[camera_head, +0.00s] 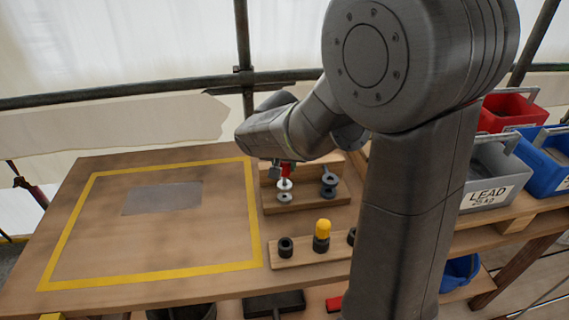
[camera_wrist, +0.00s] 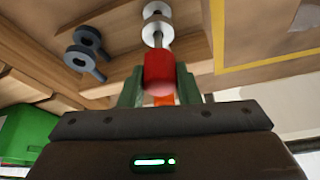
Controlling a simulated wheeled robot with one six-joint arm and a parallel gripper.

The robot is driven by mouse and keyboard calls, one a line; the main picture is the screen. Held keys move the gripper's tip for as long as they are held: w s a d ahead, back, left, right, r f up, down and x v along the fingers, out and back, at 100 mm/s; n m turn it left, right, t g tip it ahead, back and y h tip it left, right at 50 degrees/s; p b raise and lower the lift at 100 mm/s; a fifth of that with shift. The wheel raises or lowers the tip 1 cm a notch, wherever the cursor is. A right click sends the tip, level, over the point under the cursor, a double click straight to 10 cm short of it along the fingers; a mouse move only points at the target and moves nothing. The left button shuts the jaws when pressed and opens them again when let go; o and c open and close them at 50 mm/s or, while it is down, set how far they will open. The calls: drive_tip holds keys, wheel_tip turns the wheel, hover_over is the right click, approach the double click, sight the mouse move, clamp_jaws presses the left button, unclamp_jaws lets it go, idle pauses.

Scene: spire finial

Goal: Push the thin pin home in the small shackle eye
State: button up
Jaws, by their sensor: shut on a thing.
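My gripper (camera_wrist: 158,80) is shut on the red head (camera_wrist: 159,68) of the thin pin, between its two green fingers. The pin's grey shank (camera_wrist: 163,46) runs from the red head toward a pale shackle (camera_wrist: 157,31) with two round ears. The shank's end is hidden at the nearer ear, so I cannot tell how deep it sits. In the head view my gripper (camera_head: 283,172) is above the pale shackle (camera_head: 285,197), with a bit of red showing. A darker, bigger shackle (camera_head: 329,184) stands to the right and also shows in the wrist view (camera_wrist: 84,48).
The shackles stand on a wooden stand (camera_head: 308,204). In front, a wooden strip (camera_head: 302,254) holds dark sockets, one with a yellow-topped piece (camera_head: 322,229). A yellow-framed area (camera_head: 150,235) with a grey patch is open at left. Red, grey and blue bins stand at right.

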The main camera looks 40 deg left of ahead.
sight(285, 174)
drive_tip(key=shift+f+b, duration=1.9)
drive_tip(key=shift+f, duration=0.15)
drive_tip(key=o, duration=1.1)
drive_tip(key=shift+c, duration=0.2)
drive_tip(key=p+v, duration=0.1)
drive_tip(key=v, duration=1.3)
drive_tip(key=shift+f, duration=0.15)
drive_tip(key=b+x, duration=0.1)
drive_tip(key=x, duration=1.3)
drive_tip(key=shift+r+p, duration=0.35)
drive_tip(key=shift+r, duration=0.15)
